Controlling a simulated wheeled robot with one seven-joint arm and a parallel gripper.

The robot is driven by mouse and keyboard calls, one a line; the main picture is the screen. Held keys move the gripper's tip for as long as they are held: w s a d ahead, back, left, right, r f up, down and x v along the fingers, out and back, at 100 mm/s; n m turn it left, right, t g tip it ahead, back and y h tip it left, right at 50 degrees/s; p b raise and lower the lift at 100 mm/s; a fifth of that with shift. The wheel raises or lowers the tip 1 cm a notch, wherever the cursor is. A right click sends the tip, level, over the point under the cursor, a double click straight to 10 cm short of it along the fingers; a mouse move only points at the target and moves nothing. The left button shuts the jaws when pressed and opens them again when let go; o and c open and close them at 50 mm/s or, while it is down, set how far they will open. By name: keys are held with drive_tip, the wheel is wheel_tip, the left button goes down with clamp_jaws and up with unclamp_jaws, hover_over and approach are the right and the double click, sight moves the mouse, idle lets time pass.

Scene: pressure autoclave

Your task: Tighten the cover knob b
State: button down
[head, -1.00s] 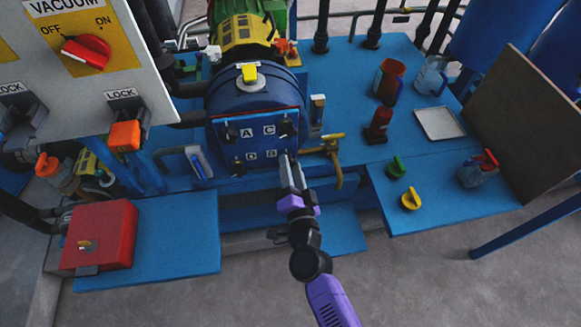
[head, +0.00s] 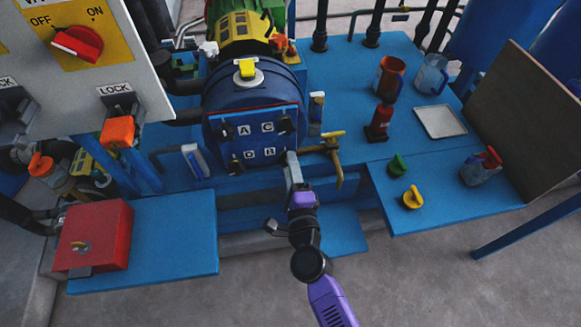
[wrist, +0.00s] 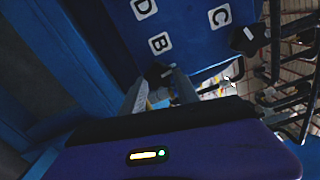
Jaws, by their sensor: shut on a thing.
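The blue square cover (head: 250,140) closes the front of the round blue vessel and carries white labels A, C, D and B. Cover knob b, a dark knob (wrist: 157,74), is beside the B label at the cover's lower right corner. My gripper (head: 291,158) is at that corner, reaching up from below. In the wrist view my gripper (wrist: 164,82) has its two grey fingers on either side of the knob, shut on it. The fingers hide most of the knob in the head view. Another dark knob (wrist: 246,37) is by the C label.
A brass valve pipe (head: 334,160) is just right of my gripper. A control panel (head: 90,60) with a red switch overhangs the left. A red box (head: 92,235) is on the lower left shelf. The right table holds a green and a yellow piece (head: 411,198), a tray and jugs.

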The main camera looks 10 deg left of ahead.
drive_tip(key=shift+f+m, duration=0.15)
drive_tip(key=shift+m, duration=0.45)
drive_tip(key=c, duration=0.9)
unclamp_jaws()
drive_tip(key=v, duration=0.8)
drive_tip(key=shift+w, duration=0.1)
